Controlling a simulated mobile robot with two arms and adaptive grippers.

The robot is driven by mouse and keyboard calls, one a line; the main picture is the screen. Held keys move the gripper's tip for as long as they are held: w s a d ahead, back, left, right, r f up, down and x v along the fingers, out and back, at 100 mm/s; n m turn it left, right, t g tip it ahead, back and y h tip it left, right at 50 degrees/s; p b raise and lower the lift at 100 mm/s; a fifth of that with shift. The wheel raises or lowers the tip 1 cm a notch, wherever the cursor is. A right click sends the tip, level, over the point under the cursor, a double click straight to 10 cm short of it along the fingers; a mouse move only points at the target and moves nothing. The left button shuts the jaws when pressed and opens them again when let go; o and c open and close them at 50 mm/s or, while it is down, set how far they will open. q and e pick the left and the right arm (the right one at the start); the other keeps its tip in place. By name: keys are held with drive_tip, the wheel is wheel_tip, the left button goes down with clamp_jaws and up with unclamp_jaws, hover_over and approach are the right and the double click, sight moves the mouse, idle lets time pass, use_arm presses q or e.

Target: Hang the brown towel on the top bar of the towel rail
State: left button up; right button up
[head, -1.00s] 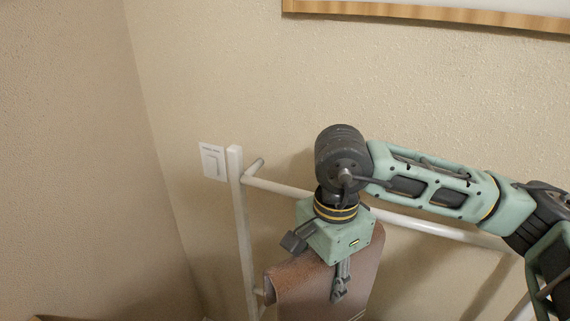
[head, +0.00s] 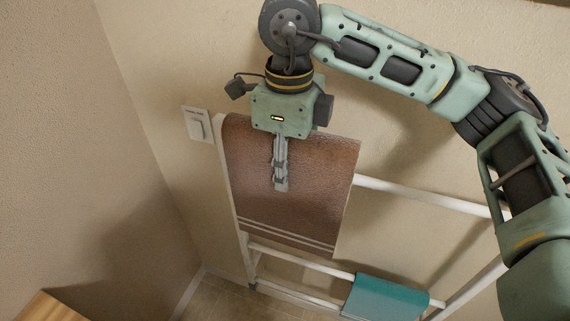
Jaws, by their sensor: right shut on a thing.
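The brown towel (head: 300,205) hangs with pale stripes near its lower edge. My right gripper (head: 281,178) is shut on it, fingers pointing down, with the finger pair showing against the towel's front face. The towel covers the left part of the towel rail's top bar (head: 425,196); the bare bar comes out at its right edge. The towel's upper edge shows above the line of the bar. I cannot tell whether the towel rests on the bar, and its back side is hidden. My left gripper is not in view.
A teal towel (head: 385,299) hangs on a lower bar at the right. A white switch plate (head: 197,124) is on the wall beside the rail's left post. A wooden surface (head: 50,308) shows at bottom left. The right half of the top bar is clear.

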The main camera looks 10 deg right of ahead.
drive_tip(key=shift+w+d+p, duration=0.35)
drive_tip(key=shift+w+d, duration=0.3)
drive_tip(key=shift+w, duration=0.3)
drive_tip(key=shift+w+d+p, duration=0.4)
drive_tip(key=shift+w+d, duration=0.3)
drive_tip(key=shift+w, duration=0.3)
drive_tip(key=shift+w+d+p, duration=0.35)
drive_tip(key=shift+w+d, duration=0.3)
drive_tip(key=shift+w, duration=0.3)
wheel_tip(320, 180, down, 12)
drive_tip(key=b, duration=1)
drive_tip(key=shift+w, duration=0.1)
